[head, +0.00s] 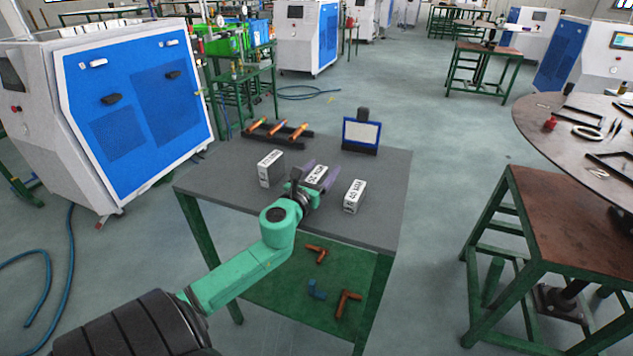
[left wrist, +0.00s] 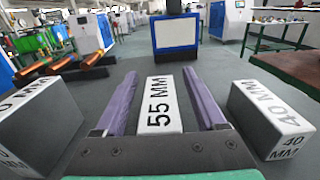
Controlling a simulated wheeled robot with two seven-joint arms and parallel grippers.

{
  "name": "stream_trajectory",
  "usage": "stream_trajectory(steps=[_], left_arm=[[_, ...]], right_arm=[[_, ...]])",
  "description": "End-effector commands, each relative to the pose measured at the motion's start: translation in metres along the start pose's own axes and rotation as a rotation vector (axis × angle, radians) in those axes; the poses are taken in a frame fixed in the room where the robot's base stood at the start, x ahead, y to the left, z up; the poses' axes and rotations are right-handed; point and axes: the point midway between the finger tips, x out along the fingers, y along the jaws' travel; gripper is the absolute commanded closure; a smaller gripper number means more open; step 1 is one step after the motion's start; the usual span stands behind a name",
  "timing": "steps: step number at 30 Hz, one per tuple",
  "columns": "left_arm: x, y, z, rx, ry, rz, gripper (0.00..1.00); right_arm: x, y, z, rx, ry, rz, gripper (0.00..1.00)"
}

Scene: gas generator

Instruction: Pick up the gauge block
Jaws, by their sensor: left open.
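Three grey-white gauge blocks stand in a row on the grey table (head: 375,165). The middle block (left wrist: 160,103), marked 55 MM, lies between the two purple fingers of my left gripper (left wrist: 160,100). The fingers are apart, one on each side, with a visible gap to the block. In the head view the left gripper (head: 312,180) reaches over the middle block (head: 316,175) and partly hides it. The right-hand block (head: 354,197), marked 40 MM, also shows in the left wrist view (left wrist: 272,115). The left-hand block (head: 270,168) shows at the left wrist view's left edge (left wrist: 35,120). My right gripper is out of view.
A blue-framed white display (head: 361,134) stands at the table's back. A black rack (head: 277,133) with copper-coloured rods is at the back left. Pipe fittings (head: 347,302) lie on the green lower shelf. A round table (head: 560,125) with tools stands at the right.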

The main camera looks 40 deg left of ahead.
Motion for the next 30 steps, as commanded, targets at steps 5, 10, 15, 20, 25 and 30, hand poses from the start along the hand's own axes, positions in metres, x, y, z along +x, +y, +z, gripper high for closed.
stream_trajectory(steps=[5,10,15,20,25,30], left_arm=[[0.001,0.0,0.0,0.0,0.0,0.0,0.28],[0.001,0.0,0.0,0.0,0.0,0.0,0.85],[0.001,0.0,0.001,0.0,-0.002,0.0,1.0],[0.001,0.0,0.001,0.0,-0.001,0.0,1.0],[0.001,0.0,0.01,0.002,-0.003,-0.001,1.0],[0.001,-0.001,0.048,0.006,-0.005,-0.004,1.0]], right_arm=[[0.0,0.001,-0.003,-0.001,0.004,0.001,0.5],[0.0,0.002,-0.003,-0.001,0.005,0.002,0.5],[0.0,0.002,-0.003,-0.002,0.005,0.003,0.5],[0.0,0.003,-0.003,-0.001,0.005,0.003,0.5],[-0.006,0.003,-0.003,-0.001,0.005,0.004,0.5],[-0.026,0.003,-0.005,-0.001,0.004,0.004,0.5]])
